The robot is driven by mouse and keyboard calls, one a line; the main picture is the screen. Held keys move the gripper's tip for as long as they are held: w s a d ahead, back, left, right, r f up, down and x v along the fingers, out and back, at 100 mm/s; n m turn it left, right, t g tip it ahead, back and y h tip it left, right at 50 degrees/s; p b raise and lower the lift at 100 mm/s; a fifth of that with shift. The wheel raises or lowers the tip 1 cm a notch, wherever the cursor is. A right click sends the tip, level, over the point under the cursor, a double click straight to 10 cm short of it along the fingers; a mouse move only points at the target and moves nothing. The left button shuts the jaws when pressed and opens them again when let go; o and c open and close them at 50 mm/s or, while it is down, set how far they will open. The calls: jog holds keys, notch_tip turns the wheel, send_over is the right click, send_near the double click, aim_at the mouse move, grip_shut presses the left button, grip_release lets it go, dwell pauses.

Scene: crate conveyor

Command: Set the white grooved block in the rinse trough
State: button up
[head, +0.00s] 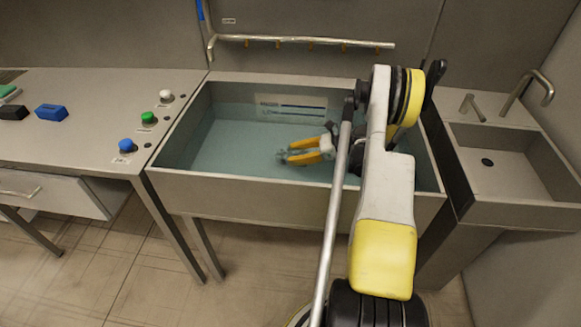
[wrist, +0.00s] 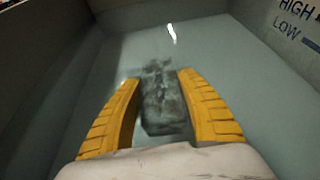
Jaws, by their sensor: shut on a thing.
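The rinse trough (head: 235,190) is a deep grey basin in the middle of the head view, with pale blue-green water in it. My gripper (head: 287,157), with yellow-orange fingers, is down inside the trough, clear of its walls. In the wrist view my gripper (wrist: 157,95) is shut on a block (wrist: 162,108) that lies between the fingers. The block looks grey, mottled and blurred here rather than white, and its grooves are not clear. It is low at the water; I cannot tell whether it touches the trough floor.
Left of the trough, a counter carries blue (head: 126,146), green (head: 148,118) and white (head: 166,97) buttons, and a blue block (head: 51,113). A sink (head: 500,165) with a tap stands at the right. A pipe (head: 305,41) runs above the trough's back edge.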

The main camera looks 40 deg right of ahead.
aim_at(290, 169)
jog(key=shift+w+d+f, duration=0.15)
jog(key=shift+w+f, duration=0.3)
jog(key=shift+w, duration=0.2)
notch_tip(290, 169, down, 4)
jog(key=shift+f+b, duration=0.1)
jog(key=shift+b, duration=1.15)
jog(key=shift+r, duration=0.25)
jog(key=o, duration=1.4)
jog(key=shift+f, duration=0.2)
jog(key=shift+c, duration=0.2)
